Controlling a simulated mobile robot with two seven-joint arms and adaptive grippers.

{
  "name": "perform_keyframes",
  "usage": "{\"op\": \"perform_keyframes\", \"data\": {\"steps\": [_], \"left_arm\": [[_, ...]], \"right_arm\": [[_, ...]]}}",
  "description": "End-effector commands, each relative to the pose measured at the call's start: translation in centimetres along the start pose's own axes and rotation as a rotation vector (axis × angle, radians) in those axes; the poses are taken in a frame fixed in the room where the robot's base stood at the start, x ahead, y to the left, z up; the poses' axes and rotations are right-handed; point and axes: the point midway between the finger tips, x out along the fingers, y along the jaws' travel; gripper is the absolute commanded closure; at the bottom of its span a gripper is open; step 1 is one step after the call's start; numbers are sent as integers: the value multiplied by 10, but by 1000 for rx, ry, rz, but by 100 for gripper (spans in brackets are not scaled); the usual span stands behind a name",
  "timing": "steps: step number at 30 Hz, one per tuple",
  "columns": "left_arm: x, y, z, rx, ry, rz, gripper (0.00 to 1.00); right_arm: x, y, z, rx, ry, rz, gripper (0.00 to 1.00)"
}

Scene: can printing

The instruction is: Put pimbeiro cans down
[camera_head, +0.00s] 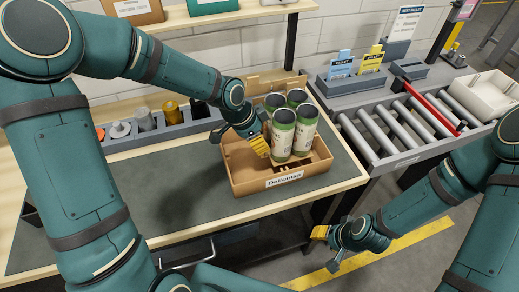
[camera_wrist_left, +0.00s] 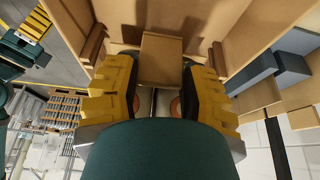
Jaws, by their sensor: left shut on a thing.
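A brown cardboard box (camera_head: 238,174) stands on the grey bench mat, with a white label on its front. Several green-and-white cans (camera_head: 305,132) stand upright close together in its back right part. My left gripper (camera_head: 260,147) reaches into the box's left part, beside the cans. In the left wrist view its yellow fingers (camera_wrist_left: 157,85) are closed around a brown cardboard piece (camera_wrist_left: 162,58), which seems to be part of the box. The fingertips are partly hidden, and no can shows there. My right gripper (camera_head: 327,249) hangs empty with fingers apart, over the floor before the bench.
A grey rack (camera_head: 175,131) with several coloured items lies along the bench's back left. A roller conveyor (camera_head: 400,128) with a red bar runs at the right, with a white tray (camera_head: 485,95) beyond. A shelf (camera_head: 230,13) hangs above. The mat's front left is clear.

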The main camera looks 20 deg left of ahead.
Motion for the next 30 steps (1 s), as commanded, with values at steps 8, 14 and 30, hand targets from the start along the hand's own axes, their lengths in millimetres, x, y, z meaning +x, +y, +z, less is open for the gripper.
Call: {"op": "perform_keyframes", "data": {"steps": [8, 14, 30], "left_arm": [[28, 1, 12, 0, -2, 3, 92], [36, 0, 15, 0, 0, 0, 92], [37, 0, 16, -1, 0, 0, 28]], "right_arm": [[6, 2, 3, -2, -6, -1, 53], [7, 2, 4, -3, -8, -1, 53], [8, 3, 4, -3, -9, -1, 53]]}}
